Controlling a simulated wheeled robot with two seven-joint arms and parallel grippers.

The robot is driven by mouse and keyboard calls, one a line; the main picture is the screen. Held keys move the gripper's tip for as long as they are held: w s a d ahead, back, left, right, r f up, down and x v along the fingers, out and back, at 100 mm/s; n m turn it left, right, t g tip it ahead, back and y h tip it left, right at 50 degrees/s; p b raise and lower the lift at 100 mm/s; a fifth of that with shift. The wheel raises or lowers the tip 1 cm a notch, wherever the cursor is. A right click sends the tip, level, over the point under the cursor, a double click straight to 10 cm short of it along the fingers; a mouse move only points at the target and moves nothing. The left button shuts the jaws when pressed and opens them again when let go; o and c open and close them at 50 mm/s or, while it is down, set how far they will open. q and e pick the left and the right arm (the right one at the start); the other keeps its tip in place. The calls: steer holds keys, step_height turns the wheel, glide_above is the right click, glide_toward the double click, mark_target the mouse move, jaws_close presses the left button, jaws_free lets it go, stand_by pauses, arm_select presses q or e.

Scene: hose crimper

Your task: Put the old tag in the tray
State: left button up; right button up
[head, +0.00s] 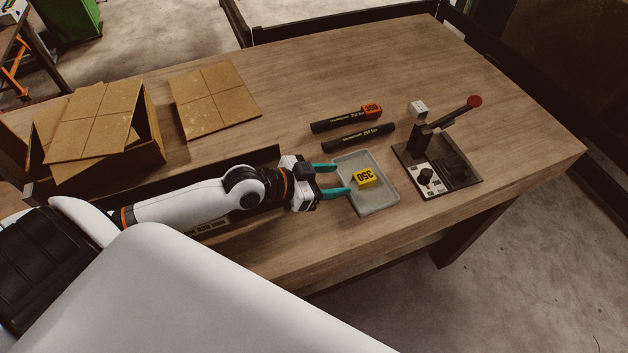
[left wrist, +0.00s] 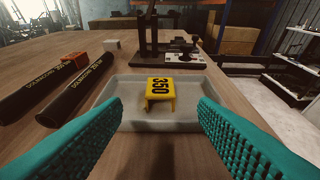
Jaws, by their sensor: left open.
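The yellow tag (head: 364,177) marked 350 lies in the grey tray (head: 386,204). In the left wrist view the tag (left wrist: 160,92) sits inside the tray (left wrist: 112,92), with its two legs toward me. My left gripper (head: 344,179) is open, with teal fingers at the tray's left side, one to each side of the tag and apart from it. In the left wrist view the fingers (left wrist: 160,135) are spread with nothing between them. An orange tag (head: 371,110) marked 350 is on the end of a black hose (head: 338,122). My right gripper is not in view.
A second black hose (head: 358,137) lies just behind the tray. The crimper (head: 437,160) with a red-knobbed lever stands right of the tray, and a small white block (head: 418,108) is behind it. Cardboard boxes (head: 97,125) are at the left. The table's back middle is clear.

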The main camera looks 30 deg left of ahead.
arm_select(q)
steer(key=v, duration=0.4)
steer(key=shift+s+a, duration=0.15)
steer(key=shift+s, duration=0.05)
steer(key=shift+s+a+r, duration=0.2)
steer(key=shift+s+r, duration=0.05)
steer(key=shift+s, duration=0.05)
stand_by(1.8)
